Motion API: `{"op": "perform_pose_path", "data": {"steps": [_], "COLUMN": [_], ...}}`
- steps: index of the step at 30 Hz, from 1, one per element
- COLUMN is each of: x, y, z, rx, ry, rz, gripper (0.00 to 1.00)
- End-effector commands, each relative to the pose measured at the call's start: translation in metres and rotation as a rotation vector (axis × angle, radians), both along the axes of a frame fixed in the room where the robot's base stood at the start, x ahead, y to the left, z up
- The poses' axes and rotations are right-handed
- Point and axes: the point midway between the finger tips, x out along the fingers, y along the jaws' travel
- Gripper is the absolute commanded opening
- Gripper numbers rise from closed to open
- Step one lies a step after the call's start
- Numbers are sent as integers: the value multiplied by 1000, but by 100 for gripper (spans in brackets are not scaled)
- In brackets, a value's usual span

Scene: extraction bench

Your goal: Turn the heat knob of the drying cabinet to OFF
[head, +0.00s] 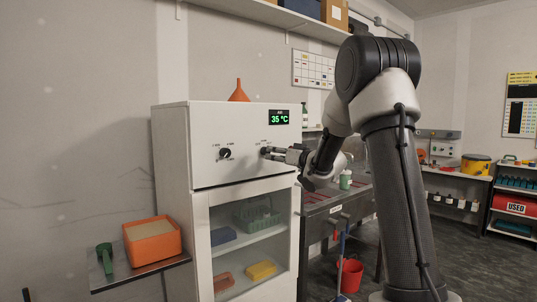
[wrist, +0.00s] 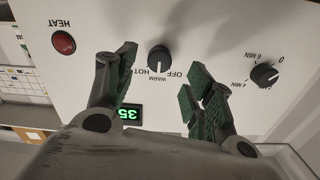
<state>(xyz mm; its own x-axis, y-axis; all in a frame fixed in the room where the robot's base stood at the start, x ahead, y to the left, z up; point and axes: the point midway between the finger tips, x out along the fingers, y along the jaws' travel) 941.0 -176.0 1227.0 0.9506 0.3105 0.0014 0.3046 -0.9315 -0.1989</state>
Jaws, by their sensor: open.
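The drying cabinet (head: 172,150) is a white box with a glass door, left of centre in the head view. Its heat knob (wrist: 158,57) is black with a white mark, with HOT, WARM and OFF lettered around it, upside down in the wrist view. The mark points down in that view, towards WARM, between HOT and OFF. My gripper (head: 272,152) is open in front of the panel's right knob. In the wrist view its two fingers stand either side of the heat knob, apart from it; I cannot tell the remaining depth.
A minute-marked timer knob (wrist: 265,74) and a red HEAT lamp (wrist: 63,42) flank the heat knob. A green display (head: 279,118) reads 35 °C. An orange funnel (head: 239,92) stands on top. A side shelf (head: 135,272) holds an orange box (head: 152,241).

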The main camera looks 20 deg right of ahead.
Motion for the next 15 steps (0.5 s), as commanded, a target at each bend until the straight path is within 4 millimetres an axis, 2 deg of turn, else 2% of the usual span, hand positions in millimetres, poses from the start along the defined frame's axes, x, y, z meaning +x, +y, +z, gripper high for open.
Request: {"op": "perform_pose_path", "data": {"steps": [7, 15], "x": [40, 56], "y": [14, 18], "z": [0, 0], "rx": [-2, -2], "ry": [0, 0], "rz": [1, -1], "gripper": [53, 53]}}
